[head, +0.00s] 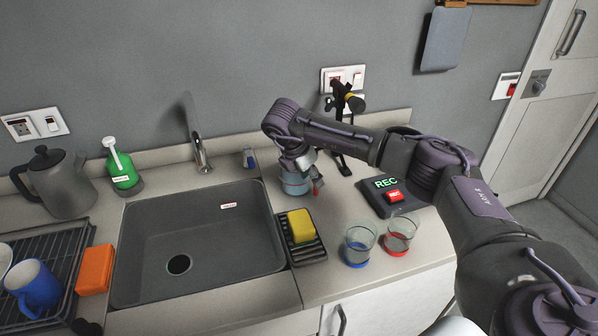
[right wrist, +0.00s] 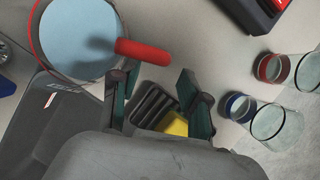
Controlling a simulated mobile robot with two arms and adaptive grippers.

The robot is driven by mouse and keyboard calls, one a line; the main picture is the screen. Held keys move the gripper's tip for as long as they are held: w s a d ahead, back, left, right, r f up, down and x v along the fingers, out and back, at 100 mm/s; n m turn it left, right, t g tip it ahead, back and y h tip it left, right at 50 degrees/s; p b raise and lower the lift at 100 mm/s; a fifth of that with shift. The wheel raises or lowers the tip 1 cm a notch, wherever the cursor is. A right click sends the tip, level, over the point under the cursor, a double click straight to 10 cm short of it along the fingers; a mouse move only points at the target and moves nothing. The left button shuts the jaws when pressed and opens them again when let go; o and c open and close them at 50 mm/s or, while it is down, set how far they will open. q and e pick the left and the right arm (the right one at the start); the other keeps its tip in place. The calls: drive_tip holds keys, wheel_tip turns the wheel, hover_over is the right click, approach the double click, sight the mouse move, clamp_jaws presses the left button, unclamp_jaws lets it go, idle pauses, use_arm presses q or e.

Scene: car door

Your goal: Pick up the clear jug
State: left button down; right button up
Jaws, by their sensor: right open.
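The clear jug (head: 295,186) stands on the counter just right of the sink, partly hidden by my right gripper in the head view. In the right wrist view the jug (right wrist: 75,38) is seen from above, with a round bluish inside and a red handle (right wrist: 142,51) pointing right. My right gripper (right wrist: 157,92) is open, its two dark green fingers spread apart. The handle's end lies just beyond the fingertips in the picture; I see nothing held. In the head view my right gripper (head: 306,162) is right over the jug. My left gripper is not in view.
The sink (head: 200,235) lies left of the jug. A rack with a yellow sponge (head: 301,226) is in front. Two glasses, blue-based (head: 358,245) and red-based (head: 399,235), stand front right. A REC button box (head: 380,203) and a black stand (head: 344,165) are right.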

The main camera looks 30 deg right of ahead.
drive_tip(key=p+x, duration=0.2)
drive_tip(key=x, duration=0.3)
drive_tip(key=shift+a+f, duration=0.1)
drive_tip(key=shift+f, duration=0.35)
clamp_jaws()
drive_tip(key=shift+w+r, duration=0.1)
drive_tip(key=shift+r, duration=0.05)
